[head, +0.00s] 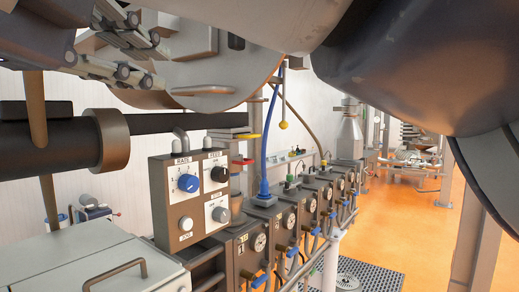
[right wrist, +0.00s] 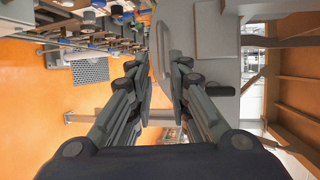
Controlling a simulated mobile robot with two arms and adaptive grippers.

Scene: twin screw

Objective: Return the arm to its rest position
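My right gripper (head: 118,45) shows at the upper left of the head view, close to the camera, with its arm crossing the top from the right. In the right wrist view its two fingers (right wrist: 160,85) stand apart with a clear gap and nothing between them. The gripper is open and empty. The dark link of my right arm fills the upper right of the head view and hides what is behind it. My left gripper is not in view.
A control box (head: 180,233) with knobs stands below my gripper. A row of gauge units (head: 258,243) with a blue hose (head: 266,150) runs to the back right. A dark barrel (head: 60,146) lies at left above a white cabinet (head: 70,252). The orange floor (head: 395,225) at right looks open.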

